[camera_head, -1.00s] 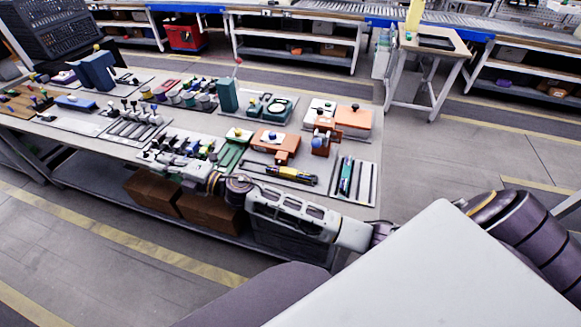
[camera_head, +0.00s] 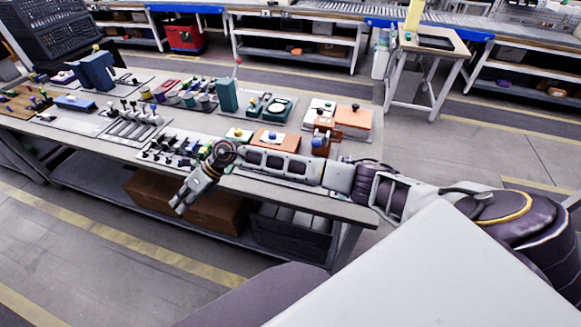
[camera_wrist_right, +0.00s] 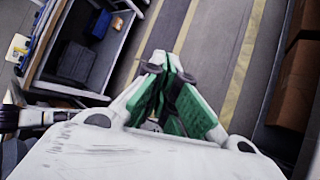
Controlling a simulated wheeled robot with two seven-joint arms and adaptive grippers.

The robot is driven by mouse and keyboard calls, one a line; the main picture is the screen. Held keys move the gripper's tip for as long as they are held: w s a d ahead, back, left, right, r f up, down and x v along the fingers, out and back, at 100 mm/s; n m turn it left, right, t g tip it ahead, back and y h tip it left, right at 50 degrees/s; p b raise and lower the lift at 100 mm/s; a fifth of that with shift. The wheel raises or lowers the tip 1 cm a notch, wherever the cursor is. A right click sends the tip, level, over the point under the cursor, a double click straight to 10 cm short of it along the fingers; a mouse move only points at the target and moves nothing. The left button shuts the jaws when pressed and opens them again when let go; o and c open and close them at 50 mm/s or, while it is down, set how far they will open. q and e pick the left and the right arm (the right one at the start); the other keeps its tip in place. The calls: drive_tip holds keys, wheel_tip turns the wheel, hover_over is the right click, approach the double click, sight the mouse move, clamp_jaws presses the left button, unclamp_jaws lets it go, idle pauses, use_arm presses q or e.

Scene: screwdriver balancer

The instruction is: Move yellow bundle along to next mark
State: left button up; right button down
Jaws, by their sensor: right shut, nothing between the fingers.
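I cannot make out the yellow bundle now; my right arm covers the front right part of the table where a yellow and black bundle lay earlier. My right gripper (camera_head: 180,205) hangs out past the table's front edge, pointing down and left, in front of the brown boxes on the lower shelf. In the right wrist view its green-padded fingers (camera_wrist_right: 165,75) are shut with nothing between them, with the floor beyond. My left gripper is not in view.
The table (camera_head: 75,140) carries several fixtures, including an orange box (camera_head: 353,120) and a dark green block (camera_head: 227,96). Brown boxes (camera_head: 215,210) and a dark crate (camera_head: 290,235) sit on the shelf below. The aisle floor in front is clear.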

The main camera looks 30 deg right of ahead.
drive_tip(key=w+d+h, duration=0.2)
drive_tip(key=d+h, duration=0.2)
drive_tip(key=d, duration=0.6)
drive_tip(key=w+d+f+n+g+h, duration=0.1)
drive_tip(key=d+h, duration=0.3)
drive_tip(key=d, duration=0.5)
drive_tip(key=w+d+g+h, duration=0.1)
drive_tip(key=d+h, duration=0.3)
drive_tip(key=d, duration=0.6)
drive_tip(key=shift+w+d+f, duration=0.1)
drive_tip(key=shift+w+d, duration=0.05)
drive_tip(key=shift+w, duration=0.25)
drive_tip(key=shift+w+d+f, duration=0.1)
drive_tip(key=shift+w+d, duration=0.05)
drive_tip(key=shift+w, duration=0.25)
drive_tip(key=shift+s+d, duration=0.1)
drive_tip(key=shift+s, duration=0.05)
